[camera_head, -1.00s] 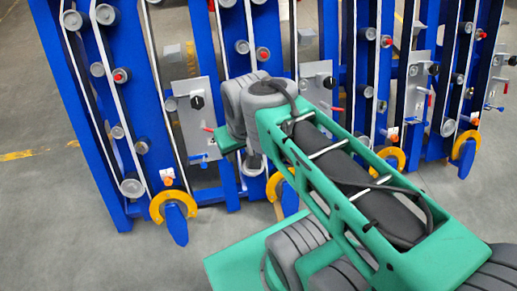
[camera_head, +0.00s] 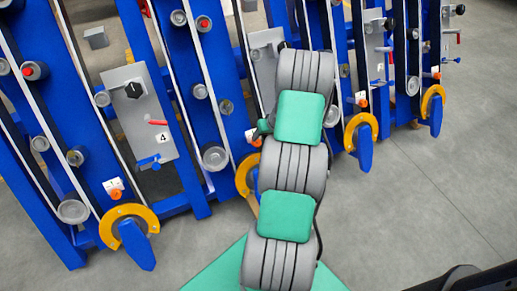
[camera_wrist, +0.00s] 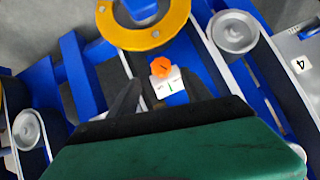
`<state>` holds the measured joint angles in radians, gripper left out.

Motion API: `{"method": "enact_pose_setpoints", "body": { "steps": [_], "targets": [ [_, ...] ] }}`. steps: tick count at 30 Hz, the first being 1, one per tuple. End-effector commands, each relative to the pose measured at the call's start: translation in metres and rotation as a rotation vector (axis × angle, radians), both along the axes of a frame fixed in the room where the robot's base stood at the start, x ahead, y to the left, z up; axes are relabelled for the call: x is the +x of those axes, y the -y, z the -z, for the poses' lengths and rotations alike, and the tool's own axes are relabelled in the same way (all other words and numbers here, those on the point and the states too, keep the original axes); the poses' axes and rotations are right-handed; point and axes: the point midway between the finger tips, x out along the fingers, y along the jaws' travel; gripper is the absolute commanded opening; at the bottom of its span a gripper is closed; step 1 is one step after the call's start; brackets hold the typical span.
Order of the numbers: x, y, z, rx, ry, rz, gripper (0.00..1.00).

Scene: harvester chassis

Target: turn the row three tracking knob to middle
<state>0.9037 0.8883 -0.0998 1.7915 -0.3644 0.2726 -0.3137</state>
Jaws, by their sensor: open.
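In the head view an orange knob (camera_head: 256,142) shows beside my arm, above a yellow ring. My gripper is mostly hidden there behind my arm. The knob's pointer is too small to read, and no row number shows on its label.
A yellow ring (camera_wrist: 145,35) lies close to the knob. A grey roller (camera_wrist: 234,32) and a panel marked 4 (camera_head: 135,105) are nearby. Other orange knobs (camera_head: 116,194) stand on neighbouring blue rows. Grey floor (camera_head: 430,200) is clear at the right.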

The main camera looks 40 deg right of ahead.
Motion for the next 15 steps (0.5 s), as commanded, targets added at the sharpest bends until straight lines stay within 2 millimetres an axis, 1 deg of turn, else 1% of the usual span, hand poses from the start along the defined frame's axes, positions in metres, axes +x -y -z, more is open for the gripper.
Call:
{"method": "enact_pose_setpoints", "body": {
  "steps": [9,12,15],
  "targets": [
    [0.022,-0.002,0.052,0.002,-0.002,-0.001,0.57],
    [0.028,-0.002,0.062,0.002,-0.003,0.000,0.57],
    [0.030,-0.002,0.067,0.002,-0.003,0.001,0.57]
  ]
}}
